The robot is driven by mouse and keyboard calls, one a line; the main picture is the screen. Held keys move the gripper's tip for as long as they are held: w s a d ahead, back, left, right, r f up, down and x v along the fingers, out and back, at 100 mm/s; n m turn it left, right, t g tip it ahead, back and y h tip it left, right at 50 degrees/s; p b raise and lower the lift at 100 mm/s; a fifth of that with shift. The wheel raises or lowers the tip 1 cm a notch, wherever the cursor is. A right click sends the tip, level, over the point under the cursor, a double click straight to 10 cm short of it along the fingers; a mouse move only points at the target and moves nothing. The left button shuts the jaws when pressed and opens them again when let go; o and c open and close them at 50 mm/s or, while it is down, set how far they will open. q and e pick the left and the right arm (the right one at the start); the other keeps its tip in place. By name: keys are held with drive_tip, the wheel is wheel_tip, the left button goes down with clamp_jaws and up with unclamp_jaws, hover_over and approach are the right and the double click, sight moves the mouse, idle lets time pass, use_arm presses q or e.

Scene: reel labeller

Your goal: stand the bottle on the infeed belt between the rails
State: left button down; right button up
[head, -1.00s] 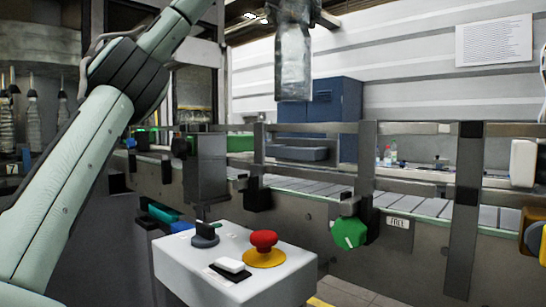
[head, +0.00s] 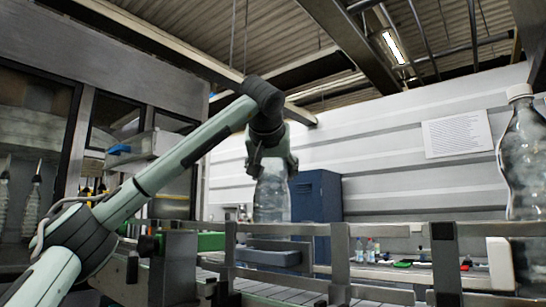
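A clear bottle (head: 271,200) hangs upright in my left gripper (head: 272,165), which is closed around its top from above. The gripper hides the bottle's neck. The bottle's base is near the height of the top rail (head: 385,229); I cannot tell whether it touches anything or lies exactly between the rails. The infeed belt (head: 285,293) shows in part below, behind the near rail. My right gripper is not in view.
A larger-looking clear bottle with a white cap (head: 519,92) stands at the right edge, partly cut off. A blue cabinet (head: 318,195) stands behind the held bottle. Rail posts (head: 340,255) line the near side. A bench with small items (head: 405,264) lies beyond.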

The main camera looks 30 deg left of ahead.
sight(274, 205)
use_arm(q)
wheel_tip(274, 205, down, 2)
drive_tip(key=shift+f, duration=0.1)
wheel_tip(274, 205, down, 4)
drive_tip(key=shift+r+b, duration=0.1)
drive_tip(key=shift+b, duration=0.25)
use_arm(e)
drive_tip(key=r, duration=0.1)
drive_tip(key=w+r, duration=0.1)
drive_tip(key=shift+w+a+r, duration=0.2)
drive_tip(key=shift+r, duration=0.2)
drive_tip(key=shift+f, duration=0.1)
use_arm(q)
drive_tip(key=shift+c, duration=1.7)
unclamp_jaws()
drive_tip(key=shift+f, duration=0.25)
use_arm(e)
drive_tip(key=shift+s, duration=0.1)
